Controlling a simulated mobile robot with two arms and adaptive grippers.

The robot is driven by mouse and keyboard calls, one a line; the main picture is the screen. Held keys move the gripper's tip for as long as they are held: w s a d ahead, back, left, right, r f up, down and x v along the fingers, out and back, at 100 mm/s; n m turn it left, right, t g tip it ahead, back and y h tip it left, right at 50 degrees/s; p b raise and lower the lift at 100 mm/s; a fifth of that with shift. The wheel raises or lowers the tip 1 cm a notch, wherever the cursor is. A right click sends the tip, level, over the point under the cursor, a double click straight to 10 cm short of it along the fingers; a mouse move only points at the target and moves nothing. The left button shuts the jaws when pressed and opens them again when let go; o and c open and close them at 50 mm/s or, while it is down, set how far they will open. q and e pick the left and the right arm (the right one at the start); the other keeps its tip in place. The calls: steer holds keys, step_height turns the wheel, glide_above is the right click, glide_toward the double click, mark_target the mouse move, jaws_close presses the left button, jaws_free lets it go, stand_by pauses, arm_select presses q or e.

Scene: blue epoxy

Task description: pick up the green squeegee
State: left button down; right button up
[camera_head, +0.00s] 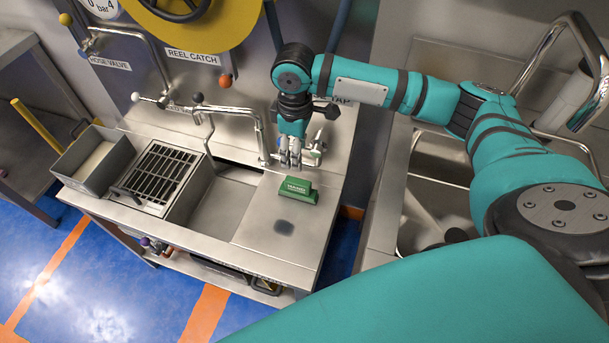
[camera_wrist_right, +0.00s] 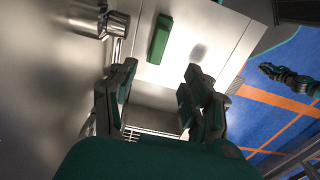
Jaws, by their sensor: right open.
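A small green block-shaped thing with pale lettering, the only green item I see on the worktop and apparently the squeegee (camera_head: 297,190), lies on the steel surface right of the sink basin. In the right wrist view it shows as a plain green bar (camera_wrist_right: 160,38) beyond the fingertips. My right gripper (camera_head: 289,163) points down above the worktop, just behind the green thing and apart from it. In the wrist view its fingers (camera_wrist_right: 161,72) are spread with nothing between them.
A tap (camera_head: 262,135) stands close left of my right gripper, with fittings behind. Left are a sink basin (camera_head: 218,205), a black grate (camera_head: 158,175) and a steel bin (camera_head: 95,158).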

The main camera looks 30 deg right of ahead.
glide_above(298, 181)
step_height(298, 181, down, 7)
steer(key=shift+s+d+f, duration=0.1)
steer(key=shift+f, duration=3.3)
jaws_close()
